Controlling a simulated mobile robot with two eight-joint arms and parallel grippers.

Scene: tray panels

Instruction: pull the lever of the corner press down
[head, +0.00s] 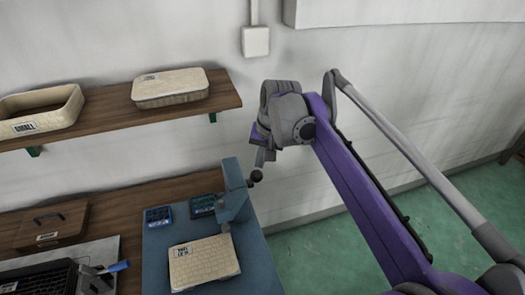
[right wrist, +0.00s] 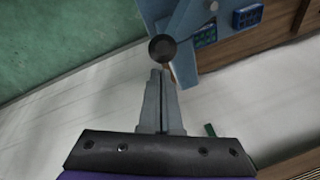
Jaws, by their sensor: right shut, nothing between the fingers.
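The corner press (head: 234,196) is a blue-grey upright frame on the blue mat or bench top at the right end of the table. Its lever ends in a dark round knob (head: 256,175) that sticks out to the right near the upper part of the press. My right gripper (head: 263,160) is shut and empty, just above the knob. In the right wrist view, the shut fingertips (right wrist: 161,72) point at the knob (right wrist: 163,48), which lies just past them; I cannot tell whether they touch. The press (right wrist: 185,60) shows behind it. My left gripper is out of view.
A cream box (head: 204,262) and two small blue trays (head: 158,216) (head: 202,205) are on the blue top (head: 262,270). A wooden shelf (head: 110,115) with two cream containers hangs above. A brown box (head: 50,225) stands at left. Open floor lies right.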

